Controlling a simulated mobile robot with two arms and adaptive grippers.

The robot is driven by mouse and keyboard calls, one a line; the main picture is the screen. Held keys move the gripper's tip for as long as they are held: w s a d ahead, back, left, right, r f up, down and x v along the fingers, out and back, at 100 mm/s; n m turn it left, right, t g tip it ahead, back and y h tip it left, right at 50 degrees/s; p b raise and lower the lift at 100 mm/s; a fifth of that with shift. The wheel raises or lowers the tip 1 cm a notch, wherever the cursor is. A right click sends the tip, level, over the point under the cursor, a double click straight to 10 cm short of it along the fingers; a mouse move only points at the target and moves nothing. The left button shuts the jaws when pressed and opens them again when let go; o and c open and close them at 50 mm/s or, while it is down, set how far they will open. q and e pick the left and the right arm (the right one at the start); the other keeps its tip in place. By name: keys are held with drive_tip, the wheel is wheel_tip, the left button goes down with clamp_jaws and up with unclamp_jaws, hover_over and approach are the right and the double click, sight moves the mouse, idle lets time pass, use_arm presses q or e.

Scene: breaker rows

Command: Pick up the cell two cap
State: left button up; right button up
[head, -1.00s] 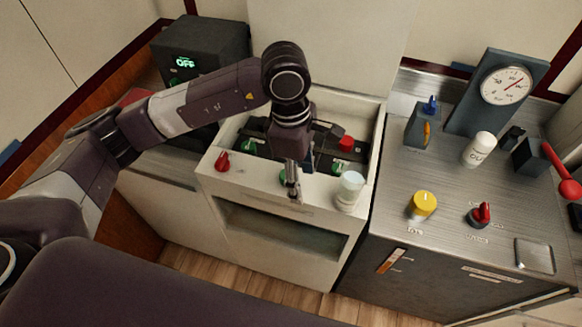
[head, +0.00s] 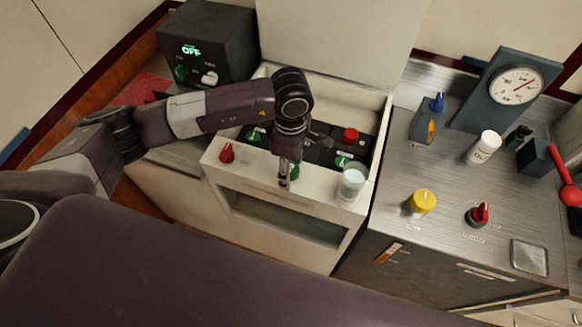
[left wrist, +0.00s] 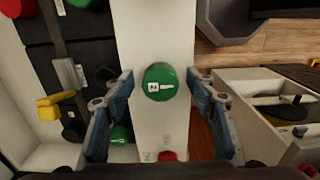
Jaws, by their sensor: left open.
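A round green cap marked 2 (left wrist: 160,82) sits on the white ledge in the left wrist view. My left gripper (left wrist: 160,105) is open, with one blue finger pad on each side of the cap and a gap to both. In the head view my left gripper (head: 284,180) points down over the front ledge of the white cabinet (head: 310,196). It hides most of the green cap there. I cannot tell how far above the cap the fingertips are. My right gripper is not in view.
On the same ledge, a red knob (head: 226,153) stands to the left and a clear glass (head: 352,184) to the right. Behind lies a dark recessed panel with green knobs (head: 343,160) and a red knob (head: 350,134). A metal counter (head: 400,215) with controls is at right.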

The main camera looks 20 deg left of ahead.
use_arm(q)
drive_tip(key=shift+c, duration=0.5)
drive_tip(key=c, duration=0.8)
drive_tip(key=shift+c, duration=0.7)
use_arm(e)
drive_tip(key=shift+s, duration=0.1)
use_arm(q)
drive_tip(key=shift+r, duration=0.15)
